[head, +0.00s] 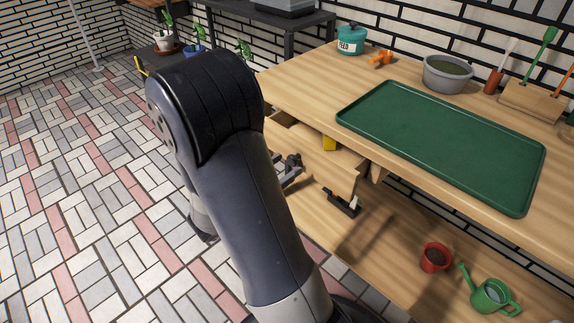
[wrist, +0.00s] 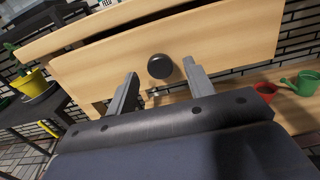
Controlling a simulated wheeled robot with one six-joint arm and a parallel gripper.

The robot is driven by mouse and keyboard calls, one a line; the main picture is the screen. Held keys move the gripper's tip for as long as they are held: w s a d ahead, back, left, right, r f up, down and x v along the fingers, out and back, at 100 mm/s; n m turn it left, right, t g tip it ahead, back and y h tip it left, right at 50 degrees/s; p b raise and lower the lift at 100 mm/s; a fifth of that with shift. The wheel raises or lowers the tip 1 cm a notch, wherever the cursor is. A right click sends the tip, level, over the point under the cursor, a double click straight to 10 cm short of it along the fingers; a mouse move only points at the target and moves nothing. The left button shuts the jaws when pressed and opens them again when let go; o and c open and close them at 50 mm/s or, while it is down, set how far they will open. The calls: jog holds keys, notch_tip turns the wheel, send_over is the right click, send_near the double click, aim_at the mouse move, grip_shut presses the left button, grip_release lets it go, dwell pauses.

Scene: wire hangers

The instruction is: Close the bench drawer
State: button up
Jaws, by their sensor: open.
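The bench drawer (head: 345,166) stands pulled out from under the wooden bench top, with a yellow item (head: 329,143) inside. In the wrist view its pale wood front (wrist: 225,45) fills the upper middle, with a round black knob (wrist: 160,66). My gripper (wrist: 162,83) is open and empty, its two fingers spread at either side of the knob's line and pointing at the drawer front. Whether they touch it I cannot tell. In the head view my arm hides much of the gripper and part of the drawer; a grey finger part (head: 290,168) shows beside the front.
The bench top holds a green tray (head: 440,140), a teal feed tin (head: 351,40) and a grey bowl (head: 447,73). A red pot (head: 435,257) and a green watering can (head: 490,296) stand on the lower shelf. The tiled floor at left is largely clear.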

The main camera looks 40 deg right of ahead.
jog(key=shift+d, duration=0.95)
grip_shut()
